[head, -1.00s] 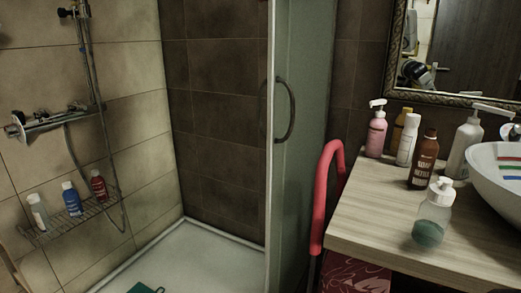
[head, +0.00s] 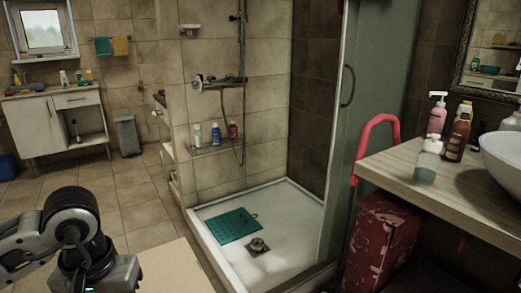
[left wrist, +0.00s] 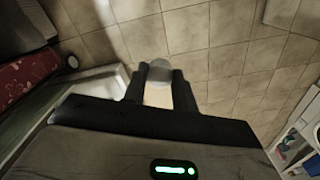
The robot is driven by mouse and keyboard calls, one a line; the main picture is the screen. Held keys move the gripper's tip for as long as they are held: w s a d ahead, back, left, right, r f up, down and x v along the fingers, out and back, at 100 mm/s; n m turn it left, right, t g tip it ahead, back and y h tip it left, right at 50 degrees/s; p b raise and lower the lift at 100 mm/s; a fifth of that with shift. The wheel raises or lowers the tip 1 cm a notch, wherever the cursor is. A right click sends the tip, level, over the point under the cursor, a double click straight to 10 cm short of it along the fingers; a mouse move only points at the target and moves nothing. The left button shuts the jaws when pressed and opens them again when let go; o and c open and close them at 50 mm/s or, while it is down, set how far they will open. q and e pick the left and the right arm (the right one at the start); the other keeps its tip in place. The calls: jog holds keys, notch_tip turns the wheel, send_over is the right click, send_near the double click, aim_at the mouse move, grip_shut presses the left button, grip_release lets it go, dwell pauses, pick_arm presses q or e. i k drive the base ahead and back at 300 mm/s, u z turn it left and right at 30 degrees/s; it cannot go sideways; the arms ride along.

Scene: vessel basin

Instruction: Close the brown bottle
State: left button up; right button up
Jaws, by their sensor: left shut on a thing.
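In the left wrist view my left gripper (left wrist: 157,82) is shut on a round, pale grey-white thing (left wrist: 158,69), perhaps a cap. Tiled floor shows beyond it. My right gripper is in neither view.
A pink bottle (head: 437,117) and a white basin (head: 506,157) are close by. Open floor lies at the left.

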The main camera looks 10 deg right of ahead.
aim_at(460, 131)
jog(key=z, duration=0.8)
jog(key=i, duration=0.45)
